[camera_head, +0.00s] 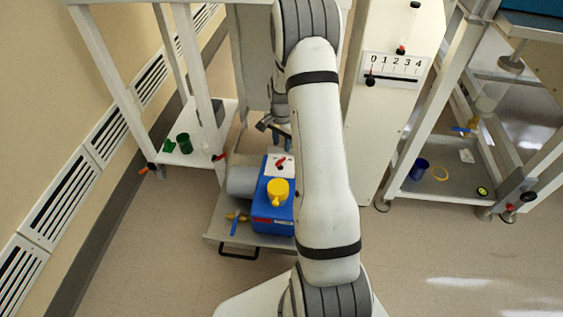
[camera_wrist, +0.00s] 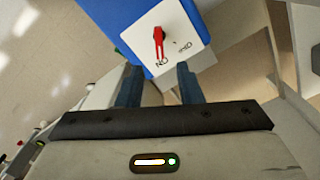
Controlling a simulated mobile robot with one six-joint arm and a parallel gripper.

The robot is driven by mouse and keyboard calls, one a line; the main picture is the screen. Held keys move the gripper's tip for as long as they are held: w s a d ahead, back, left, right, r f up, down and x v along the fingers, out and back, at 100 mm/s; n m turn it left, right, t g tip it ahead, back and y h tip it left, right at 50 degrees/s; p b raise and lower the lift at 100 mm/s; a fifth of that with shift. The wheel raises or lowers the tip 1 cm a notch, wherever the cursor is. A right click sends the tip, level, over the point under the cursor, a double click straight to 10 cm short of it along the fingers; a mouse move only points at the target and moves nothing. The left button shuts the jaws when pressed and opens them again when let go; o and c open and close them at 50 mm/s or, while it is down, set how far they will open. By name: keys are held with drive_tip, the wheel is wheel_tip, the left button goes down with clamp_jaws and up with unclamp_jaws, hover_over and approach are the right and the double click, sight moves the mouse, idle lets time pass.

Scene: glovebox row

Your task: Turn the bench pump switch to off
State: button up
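The blue bench pump (camera_head: 270,211) stands on a low shelf in the head view, and its blue body (camera_wrist: 110,20) fills the top of the wrist view. Its white switch plate (camera_head: 286,172) carries a red switch (camera_head: 281,163). In the wrist view the red switch (camera_wrist: 158,42) points down the picture, toward a mark that reads as an inverted ON; the other mark, to its right, is likely OFF. My gripper (camera_wrist: 159,78) is open and empty, its two blue fingers apart, short of the plate. In the head view my arm partly hides the pump.
A yellow cap (camera_head: 278,188) tops the pump, and a valve with a blue handle (camera_head: 235,222) sits at its front left. Frame legs stand on both sides. A green cup (camera_head: 184,143) is on the left shelf, a blue cup (camera_head: 419,169) on the right. The front floor is clear.

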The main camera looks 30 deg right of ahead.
sight(281, 159)
wheel_tip(281, 159, down, 8)
drive_tip(key=b, duration=0.3)
drive_tip(key=shift+r, duration=0.25)
clamp_jaws()
